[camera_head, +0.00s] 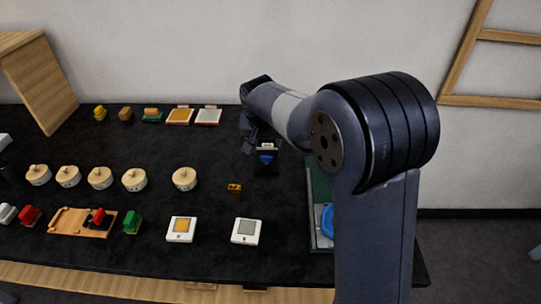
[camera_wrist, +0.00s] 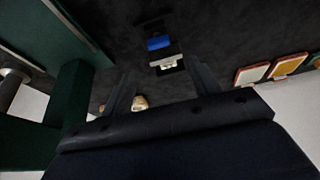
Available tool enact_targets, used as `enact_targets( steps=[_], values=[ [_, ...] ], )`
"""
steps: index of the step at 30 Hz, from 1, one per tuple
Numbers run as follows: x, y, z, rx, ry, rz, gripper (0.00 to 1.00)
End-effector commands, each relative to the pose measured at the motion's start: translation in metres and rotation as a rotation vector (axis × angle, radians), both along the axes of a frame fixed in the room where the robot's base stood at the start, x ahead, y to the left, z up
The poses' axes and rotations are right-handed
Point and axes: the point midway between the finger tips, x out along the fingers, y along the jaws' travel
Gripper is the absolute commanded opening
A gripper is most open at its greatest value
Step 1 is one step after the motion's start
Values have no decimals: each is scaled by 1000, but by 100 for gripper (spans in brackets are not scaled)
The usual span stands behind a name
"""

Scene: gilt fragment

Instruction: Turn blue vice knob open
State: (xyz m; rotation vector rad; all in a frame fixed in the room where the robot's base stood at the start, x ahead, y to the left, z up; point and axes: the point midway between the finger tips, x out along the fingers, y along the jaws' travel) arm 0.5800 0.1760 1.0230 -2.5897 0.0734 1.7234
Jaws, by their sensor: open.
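A small vice with a blue knob (camera_head: 266,160) stands on the dark table, right of its middle, in the head view. The blue knob also shows at the top centre of the wrist view (camera_wrist: 158,43), with a pale metal part (camera_wrist: 166,62) just below it there. My gripper (camera_head: 248,136) is beside the vice, to its left in the head view. In the wrist view my gripper (camera_wrist: 158,68) has its two fingers spread apart, with the pale part roughly between their tips. I cannot tell whether either finger touches it. Nothing is held.
A small yellow-brown piece (camera_head: 234,187) lies left of the vice. A green tray (camera_head: 318,185) with a blue round thing (camera_head: 327,220) stands to the right, partly behind my arm. Several round wooden pots (camera_head: 134,180) and flat square pads (camera_head: 247,231) fill the left and front.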

Motion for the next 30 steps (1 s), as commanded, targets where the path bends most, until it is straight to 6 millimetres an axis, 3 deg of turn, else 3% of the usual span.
enact_targets(
  steps=[9, 15, 29, 30],
  values=[
    [21, -3, -54, -1, 6, -6, 58],
    [32, -3, -78, 1, 5, -6, 58],
    [36, -4, -89, 2, 3, -6, 58],
    [36, -4, -89, 2, 3, -6, 55]
  ],
)
